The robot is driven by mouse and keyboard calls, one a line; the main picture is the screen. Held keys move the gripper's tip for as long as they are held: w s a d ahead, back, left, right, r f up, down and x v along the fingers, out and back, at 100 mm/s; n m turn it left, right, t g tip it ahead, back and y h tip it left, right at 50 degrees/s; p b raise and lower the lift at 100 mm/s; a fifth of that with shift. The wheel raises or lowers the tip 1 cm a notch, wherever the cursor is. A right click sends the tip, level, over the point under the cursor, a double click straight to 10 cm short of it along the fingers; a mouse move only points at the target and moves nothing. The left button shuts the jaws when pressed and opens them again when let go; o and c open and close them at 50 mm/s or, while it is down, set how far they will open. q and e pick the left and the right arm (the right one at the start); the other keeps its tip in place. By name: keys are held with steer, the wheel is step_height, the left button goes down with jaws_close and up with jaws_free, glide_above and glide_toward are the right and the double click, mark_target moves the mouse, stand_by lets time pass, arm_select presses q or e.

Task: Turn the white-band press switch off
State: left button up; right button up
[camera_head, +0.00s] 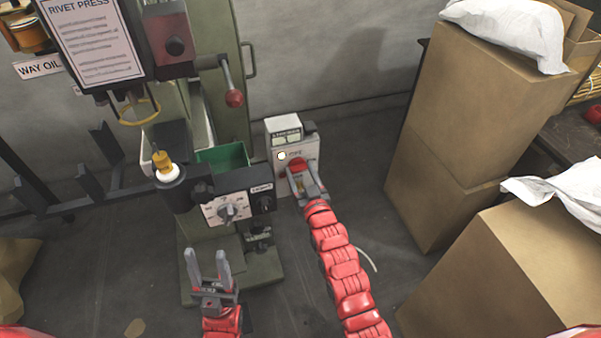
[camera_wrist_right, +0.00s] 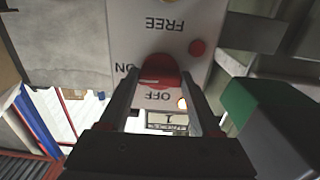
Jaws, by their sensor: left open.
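A pale switch box (camera_head: 299,150) stands on the floor right of the green press (camera_head: 226,60). A white band (camera_head: 168,174) shows on a post at that press. The box's red knob (camera_head: 297,163) is larger in the right wrist view (camera_wrist_right: 160,70), where ON, OFF and FREE labels appear upside down around it. My right gripper (camera_head: 307,186) is at the knob; in its wrist view the fingers (camera_wrist_right: 162,75) lie on both sides of it. Whether they grip it is unclear. My left gripper (camera_head: 208,262) is open and empty, low in front of the press.
A small lamp (camera_head: 282,156) glows on the box. A red button (camera_wrist_right: 197,47) sits beside the knob. The press's control panel (camera_head: 228,208) and red-ball lever (camera_head: 234,97) stand at left. Stacked cardboard boxes (camera_head: 470,130) fill the right side.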

steer(key=c, duration=0.6)
steer(key=shift+n, duration=0.4)
steer(key=n+b, duration=0.1)
steer(key=n, duration=0.2)
steer(key=shift+f+n, duration=0.1)
steer(key=shift+n, duration=0.3)
steer(key=n+b, duration=0.2)
steer(key=n, duration=0.2)
steer(key=shift+n, duration=0.3)
steer(key=n+b, duration=0.1)
steer(key=n, duration=0.3)
steer(key=n+b, duration=0.1)
steer(key=n, duration=0.3)
steer(key=shift+n, duration=0.3)
